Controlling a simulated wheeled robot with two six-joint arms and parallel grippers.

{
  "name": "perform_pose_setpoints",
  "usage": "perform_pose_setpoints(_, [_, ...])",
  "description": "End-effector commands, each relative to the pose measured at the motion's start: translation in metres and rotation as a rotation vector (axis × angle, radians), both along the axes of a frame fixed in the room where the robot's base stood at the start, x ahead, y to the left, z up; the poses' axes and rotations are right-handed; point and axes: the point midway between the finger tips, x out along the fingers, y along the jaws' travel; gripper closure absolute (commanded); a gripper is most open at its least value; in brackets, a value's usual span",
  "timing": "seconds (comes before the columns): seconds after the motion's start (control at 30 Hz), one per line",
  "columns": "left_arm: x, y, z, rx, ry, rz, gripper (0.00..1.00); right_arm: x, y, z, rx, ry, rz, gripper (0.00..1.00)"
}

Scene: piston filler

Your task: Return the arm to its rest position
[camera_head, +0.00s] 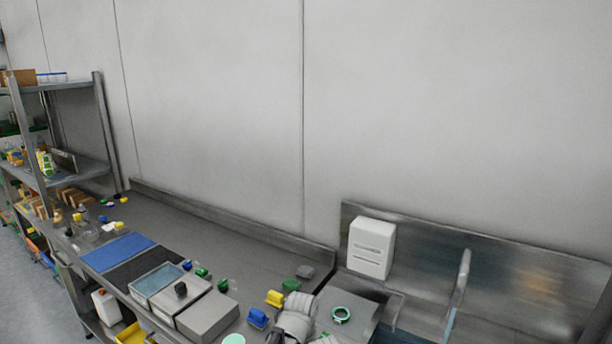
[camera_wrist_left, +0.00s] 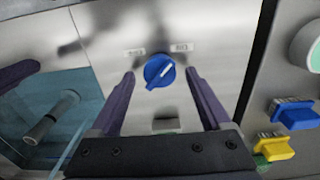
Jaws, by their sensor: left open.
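My left gripper (camera_wrist_left: 160,74) shows in the left wrist view with its two purple fingers spread apart and nothing held between them. Gaps show on both sides of the knob, and I cannot tell how far the fingertips are from the panel. My right gripper is in neither view.
In the wrist view, a blue block (camera_wrist_left: 297,114) and a yellow block (camera_wrist_left: 274,149) lie at right, and a clear bluish window (camera_wrist_left: 40,100) at left. In the head view, a steel counter (camera_head: 235,245) runs along the wall, with shelves (camera_head: 75,170) at left and a white dispenser (camera_head: 371,247) at right.

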Motion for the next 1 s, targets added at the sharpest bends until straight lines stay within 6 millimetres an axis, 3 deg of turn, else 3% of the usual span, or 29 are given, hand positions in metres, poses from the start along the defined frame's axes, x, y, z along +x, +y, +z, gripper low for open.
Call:
perform_pose_setpoints(0.47, [0.000,0.000,-0.004,0.000,0.000,0.000,0.19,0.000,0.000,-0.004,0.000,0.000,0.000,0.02])
perform_pose_setpoints(1.0, [0.000,0.000,0.056,0.000,0.000,-0.001,0.19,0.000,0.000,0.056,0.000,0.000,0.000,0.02])
